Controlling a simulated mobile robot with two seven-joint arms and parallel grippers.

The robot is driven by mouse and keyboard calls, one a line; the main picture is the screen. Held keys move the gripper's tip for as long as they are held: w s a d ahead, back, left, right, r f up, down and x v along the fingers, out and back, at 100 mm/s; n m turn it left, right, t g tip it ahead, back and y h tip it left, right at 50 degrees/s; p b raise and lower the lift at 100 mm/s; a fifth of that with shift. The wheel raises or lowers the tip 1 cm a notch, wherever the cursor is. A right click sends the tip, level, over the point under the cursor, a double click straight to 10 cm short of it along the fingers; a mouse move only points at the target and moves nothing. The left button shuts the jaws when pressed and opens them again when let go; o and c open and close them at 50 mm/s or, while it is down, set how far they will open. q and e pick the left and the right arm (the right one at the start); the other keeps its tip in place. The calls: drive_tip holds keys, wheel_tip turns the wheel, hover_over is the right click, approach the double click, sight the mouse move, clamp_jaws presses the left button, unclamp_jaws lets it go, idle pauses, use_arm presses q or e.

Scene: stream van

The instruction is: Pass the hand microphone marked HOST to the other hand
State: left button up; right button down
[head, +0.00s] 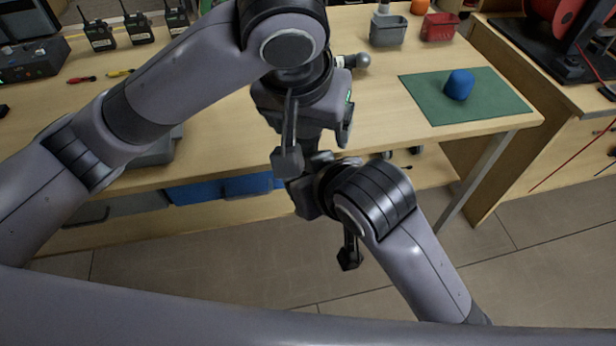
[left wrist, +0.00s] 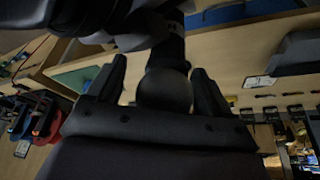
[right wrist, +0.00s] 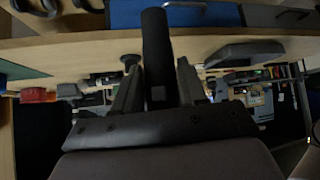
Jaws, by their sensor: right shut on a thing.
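A dark hand microphone stands between the fingers of my right gripper in the right wrist view (right wrist: 156,50); that gripper (head: 308,186) is shut on it. In the left wrist view the rounded dark end of the microphone (left wrist: 165,88) is between the fingers of my left gripper, which look spread, with a gap on one side. My left gripper (head: 315,148) points down just above the right one in the head view. The two grippers hide most of the microphone there, and no HOST marking is readable on it.
Another microphone (head: 357,62) with a grey head lies on the table behind my left gripper. A blue object (head: 459,84) rests on a green mat (head: 425,98) to the right. Grey (head: 388,32) and red (head: 439,27) bins stand at the back. Several radios (head: 137,28) stand back left.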

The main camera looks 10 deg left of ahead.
use_arm(q)
drive_tip(key=shift+r, duration=0.1)
drive_tip(key=d+v, duration=0.1)
drive_tip(key=v, duration=1.1)
drive_tip(key=w+d+f+m+h, duration=0.2)
drive_tip(key=w+d+f+h, duration=0.3)
drive_tip(key=h, duration=0.3)
drive_tip(key=w+a+f+n+t, duration=0.3)
drive_tip(key=w+a+f+t, duration=0.3)
drive_tip(key=w+a+f, duration=0.4)
drive_tip(key=s+a+f+y, duration=0.2)
drive_tip(key=s+a+f, duration=0.15)
drive_tip(key=f, duration=0.55)
drive_tip(key=s+a+f+y, duration=0.25)
drive_tip(key=s+f, duration=0.25)
drive_tip(key=f, duration=0.4)
drive_tip(key=s+a+f+y, duration=0.1)
drive_tip(key=s+a+f, duration=0.2)
drive_tip(key=s+f, duration=0.2)
drive_tip(key=s+a+f+m+y, duration=0.1)
drive_tip(key=s+a+f, duration=0.2)
drive_tip(key=s, duration=0.6)
wheel_tip(320, 180, down, 3)
drive_tip(key=shift+r, duration=0.2)
